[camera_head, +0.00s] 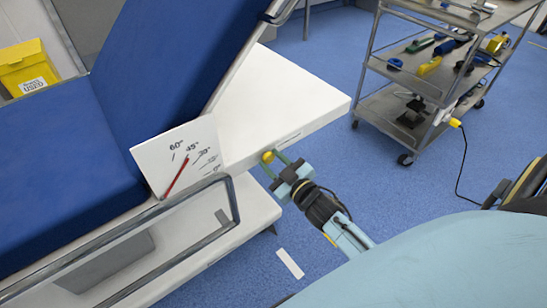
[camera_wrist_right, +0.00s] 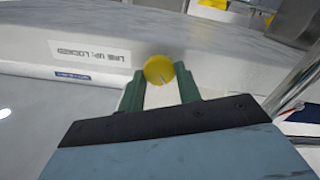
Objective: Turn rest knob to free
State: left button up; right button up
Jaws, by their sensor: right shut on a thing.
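The yellow round rest knob (camera_head: 267,157) sits on the side of the white operating table (camera_head: 280,97), below its top edge. In the right wrist view the knob (camera_wrist_right: 159,69) shows a short thin line low on its face, pointing roughly downward. My right gripper (camera_head: 274,164) is shut on the knob, with its green fingers on either side; in the wrist view the gripper (camera_wrist_right: 161,82) reaches up to it. A label (camera_wrist_right: 90,53) reading "LINE UP: LOCKED" is on the table side, left of the knob. My left gripper is out of view.
The blue backrest (camera_head: 175,60) is raised. A white angle card (camera_head: 183,155) with a red pointer stands beside it. A metal side rail (camera_head: 232,200) runs near the knob. A steel cart (camera_head: 400,75) with tools stands at the back right. Blue floor lies between.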

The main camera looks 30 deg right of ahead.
jog(key=n+p, duration=0.1)
jog(key=n, duration=0.2)
jog(key=shift+n, duration=0.4)
jog(key=n, duration=0.3)
jog(key=shift+a+f, duration=0.1)
jog(key=n, duration=0.3)
jog(key=shift+n, duration=0.3)
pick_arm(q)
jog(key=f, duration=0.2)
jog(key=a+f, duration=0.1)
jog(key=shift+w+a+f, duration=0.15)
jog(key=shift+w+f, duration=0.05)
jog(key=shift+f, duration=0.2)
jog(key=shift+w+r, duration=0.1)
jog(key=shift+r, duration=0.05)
pick_arm(e)
jog(key=shift+n, duration=0.4)
jog(key=o, duration=1)
jog(key=shift+c, duration=0.2)
